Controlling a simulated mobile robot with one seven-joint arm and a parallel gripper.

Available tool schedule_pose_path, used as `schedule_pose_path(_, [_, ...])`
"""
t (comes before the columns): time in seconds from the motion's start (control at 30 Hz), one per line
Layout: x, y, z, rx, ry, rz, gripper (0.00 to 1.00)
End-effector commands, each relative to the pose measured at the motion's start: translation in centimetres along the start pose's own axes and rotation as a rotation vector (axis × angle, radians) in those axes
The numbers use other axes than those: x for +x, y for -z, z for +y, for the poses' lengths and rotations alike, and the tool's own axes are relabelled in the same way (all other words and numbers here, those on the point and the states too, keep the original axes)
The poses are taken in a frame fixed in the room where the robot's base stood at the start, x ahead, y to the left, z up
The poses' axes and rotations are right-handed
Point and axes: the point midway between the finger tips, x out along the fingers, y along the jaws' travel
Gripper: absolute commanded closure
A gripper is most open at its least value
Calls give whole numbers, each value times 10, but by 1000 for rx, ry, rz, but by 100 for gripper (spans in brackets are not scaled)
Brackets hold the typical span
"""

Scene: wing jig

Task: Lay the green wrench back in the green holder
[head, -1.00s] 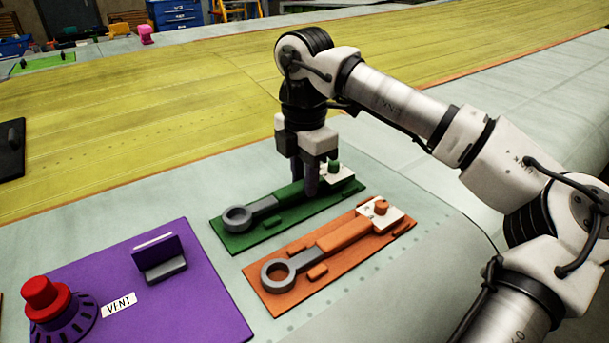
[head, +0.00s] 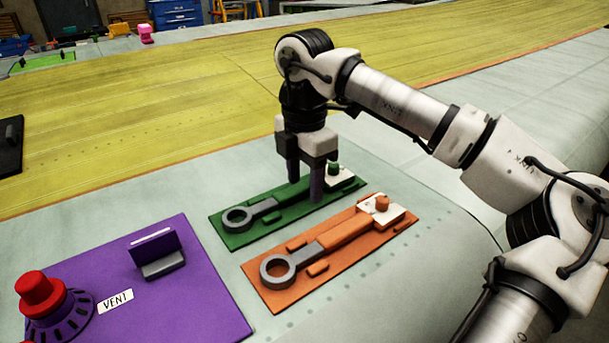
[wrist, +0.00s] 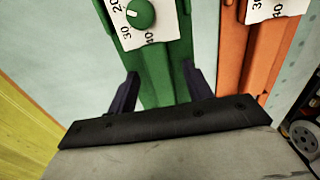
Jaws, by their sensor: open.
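The green wrench (head: 265,208) lies in the green holder (head: 237,239), its grey ring end at the left and its green handle running to the right. My gripper (head: 304,190) is open, with its fingers apart on either side of the green handle and low over the holder. In the wrist view my gripper's dark fingers (wrist: 160,92) stand either side of the green handle (wrist: 160,65), with gaps visible. A green knob (wrist: 140,13) on a white dial plate shows at the handle's far end. The palm hides part of the handle.
An orange wrench (head: 335,240) lies in an orange holder (head: 285,302) close in front of the green one. A purple panel (head: 190,300) with a red knob (head: 38,290) and a raised bracket (head: 157,253) is at the lower left.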

Motion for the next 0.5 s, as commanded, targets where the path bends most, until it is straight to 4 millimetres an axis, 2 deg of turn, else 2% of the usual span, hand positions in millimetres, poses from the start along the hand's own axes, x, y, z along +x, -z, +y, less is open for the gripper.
schedule_pose_path(0.13, [-5,0,0,1,0,-1,50])
schedule_pose_path(0.23, [-18,-1,0,3,0,-4,50])
schedule_pose_path(0.5, [-79,0,1,2,-4,-4,50])
